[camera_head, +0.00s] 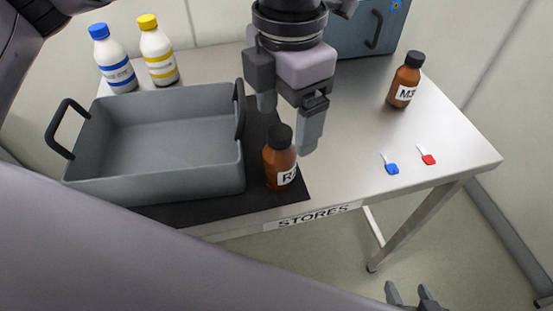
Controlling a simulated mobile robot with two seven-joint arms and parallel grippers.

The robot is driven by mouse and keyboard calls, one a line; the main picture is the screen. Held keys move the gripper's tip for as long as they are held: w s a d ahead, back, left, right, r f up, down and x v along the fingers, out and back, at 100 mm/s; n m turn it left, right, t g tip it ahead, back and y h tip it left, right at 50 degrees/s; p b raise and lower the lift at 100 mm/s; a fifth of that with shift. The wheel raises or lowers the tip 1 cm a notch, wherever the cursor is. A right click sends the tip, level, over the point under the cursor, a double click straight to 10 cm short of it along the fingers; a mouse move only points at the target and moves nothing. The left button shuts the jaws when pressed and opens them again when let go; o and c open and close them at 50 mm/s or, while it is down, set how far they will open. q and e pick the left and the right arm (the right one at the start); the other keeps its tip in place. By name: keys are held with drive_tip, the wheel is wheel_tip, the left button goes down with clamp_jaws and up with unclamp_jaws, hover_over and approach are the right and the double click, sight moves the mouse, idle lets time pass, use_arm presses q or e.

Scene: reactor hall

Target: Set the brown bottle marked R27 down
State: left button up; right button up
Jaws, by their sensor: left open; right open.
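The brown bottle marked R27 (278,168) has a black cap and a white label, of which only the first characters show. It stands upright on the dark mat (290,194), close to the right side of the grey tray. My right gripper (411,294) is open and empty, low at the bottom edge of the view, in front of the table.
The grey tray (160,187) with black handles is empty. Blue-capped (116,65) and yellow-capped (158,55) white bottles stand behind it.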

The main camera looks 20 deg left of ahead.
sight(280, 131)
use_arm(q)
drive_tip(key=f, duration=0.5)
drive_tip(key=shift+a+f, duration=0.2)
drive_tip(key=shift+a, duration=0.15)
clamp_jaws()
drive_tip(key=shift+r, duration=0.15)
